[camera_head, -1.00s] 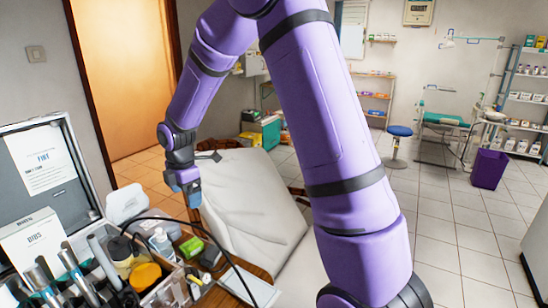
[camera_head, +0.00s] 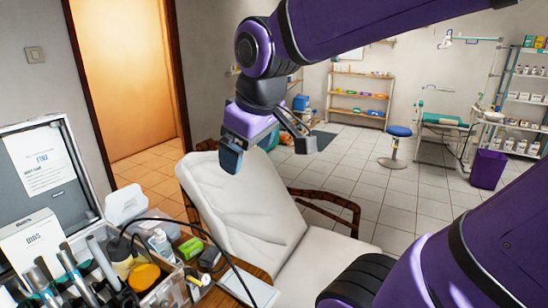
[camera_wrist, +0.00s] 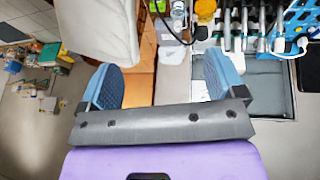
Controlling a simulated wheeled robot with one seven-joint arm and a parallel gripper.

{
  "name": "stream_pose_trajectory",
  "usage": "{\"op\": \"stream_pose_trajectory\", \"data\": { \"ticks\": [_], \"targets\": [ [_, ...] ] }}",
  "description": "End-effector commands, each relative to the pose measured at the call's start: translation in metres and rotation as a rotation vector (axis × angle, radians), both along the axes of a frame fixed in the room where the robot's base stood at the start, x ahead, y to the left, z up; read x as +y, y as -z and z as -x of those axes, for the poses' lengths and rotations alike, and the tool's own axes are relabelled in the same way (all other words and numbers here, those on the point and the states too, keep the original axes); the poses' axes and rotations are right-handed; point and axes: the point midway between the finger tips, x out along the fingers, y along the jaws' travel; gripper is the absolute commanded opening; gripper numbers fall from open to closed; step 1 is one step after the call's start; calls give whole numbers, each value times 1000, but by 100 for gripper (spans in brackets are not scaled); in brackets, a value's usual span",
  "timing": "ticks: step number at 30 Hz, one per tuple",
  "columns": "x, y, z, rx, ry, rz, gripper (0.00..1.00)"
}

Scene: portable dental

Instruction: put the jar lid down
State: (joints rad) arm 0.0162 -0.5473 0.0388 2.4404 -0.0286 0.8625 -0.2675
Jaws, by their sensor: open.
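My gripper (camera_head: 268,150) is open, raised in the air in front of the white padded chair's backrest. In the wrist view its two blue-padded fingers (camera_wrist: 163,80) stand wide apart with nothing between them. An orange round lid (camera_head: 144,275) sits among the items in the tray at lower left, well below and left of my gripper. I cannot tell for sure that this is the jar lid. An amber-orange round thing also shows at the top edge of the wrist view (camera_wrist: 206,10), beyond the fingers.
The open case holds a white box of bibs (camera_head: 35,240) and several upright instruments (camera_head: 70,270). A black cable arches over the tray. The white chair (camera_head: 245,205) fills the middle. Open tiled floor (camera_head: 345,160) lies behind it, with a blue stool (camera_head: 398,132) and purple bin (camera_head: 488,168).

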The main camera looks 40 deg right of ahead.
Motion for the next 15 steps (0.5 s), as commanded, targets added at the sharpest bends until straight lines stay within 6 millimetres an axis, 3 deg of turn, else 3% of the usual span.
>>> {"op": "stream_pose_trajectory", "data": {
  "ticks": [3,6,15],
  "targets": [
    [-1,-3,31,-42,118,-67,89],
    [-2,-3,49,-61,195,-114,89],
    [-3,-2,66,-79,272,-163,89]
  ]
}}
